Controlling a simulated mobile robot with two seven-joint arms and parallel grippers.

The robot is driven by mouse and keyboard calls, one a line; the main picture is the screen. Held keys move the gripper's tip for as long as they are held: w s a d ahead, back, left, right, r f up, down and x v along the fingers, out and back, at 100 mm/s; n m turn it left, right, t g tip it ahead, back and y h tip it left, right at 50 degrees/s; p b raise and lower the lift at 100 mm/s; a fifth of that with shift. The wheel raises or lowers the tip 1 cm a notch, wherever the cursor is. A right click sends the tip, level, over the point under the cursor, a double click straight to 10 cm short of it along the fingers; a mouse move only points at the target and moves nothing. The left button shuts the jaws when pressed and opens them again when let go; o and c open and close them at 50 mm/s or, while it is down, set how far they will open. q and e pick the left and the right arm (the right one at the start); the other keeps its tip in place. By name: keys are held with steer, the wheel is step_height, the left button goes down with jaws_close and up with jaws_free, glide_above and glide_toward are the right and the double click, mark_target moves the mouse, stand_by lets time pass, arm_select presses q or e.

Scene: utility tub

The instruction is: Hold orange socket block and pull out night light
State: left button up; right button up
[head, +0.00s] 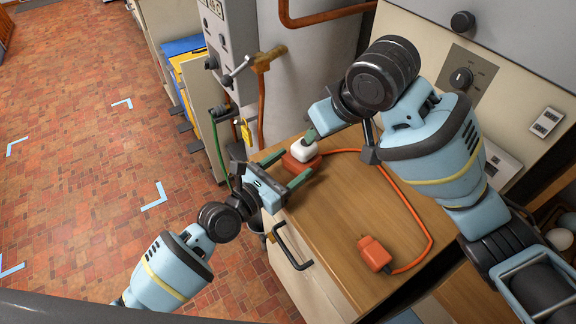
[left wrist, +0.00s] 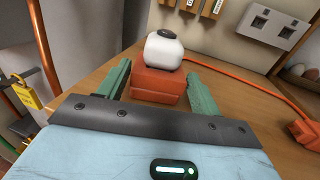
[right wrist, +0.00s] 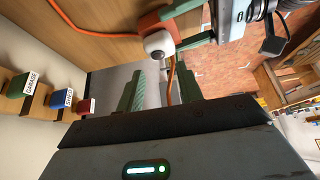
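The orange socket block (head: 300,162) lies on the wooden top (head: 340,210), with the white night light (head: 304,150) upright in it. In the left wrist view the block (left wrist: 158,88) and the rounded, dark-capped night light (left wrist: 163,52) are just ahead of my left gripper. My left gripper (head: 287,168) is open, its green fingers at either side of the block, with no clear grip. My right gripper (right wrist: 160,90) is open and empty, a little away from the night light (right wrist: 158,44). In the head view my right arm hides most of it.
An orange cord (head: 400,195) runs from the block to an orange plug (head: 375,253) near the top's front. A pipe with a brass valve (head: 265,60) and a yellow padlock (head: 247,132) stand at the left. The middle of the top is clear.

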mark_target(307, 147)
arm_select(q)
steer(key=c, duration=0.7)
arm_select(e)
steer(key=o, duration=0.5)
steer(key=shift+a, duration=0.15)
steer(key=shift+c, duration=0.2)
steer(key=shift+o, duration=1.3)
steer(key=shift+w+a, duration=0.2)
steer(key=shift+a, duration=0.05)
steer(key=shift+o, duration=0.6)
steer(key=shift+w+a+n+g+h, duration=0.35)
steer(key=shift+a+n+g, duration=0.1)
steer(key=shift+a+g, duration=0.15)
steer(key=shift+w+a+n+g+h, duration=0.35)
steer(key=shift+a+n+g, duration=0.1)
steer(key=shift+g, duration=0.15)
steer(key=shift+w+a+r+n+g+h, duration=0.2)
steer(key=shift+w+r+n+g+h, duration=0.15)
steer(key=shift+w+g+h, duration=0.15)
steer(key=shift+w+d+r+g+h, duration=0.15)
steer(key=shift+w+r+g+h, duration=0.15)
steer(key=shift+r, duration=0.2)
steer(key=shift+w+d+r+g+h, duration=0.2)
steer(key=shift+w+r+g, duration=0.1)
steer(key=shift+w+r, duration=0.15)
step_height(307, 147, down, 12)
steer(key=shift+r, duration=0.1)
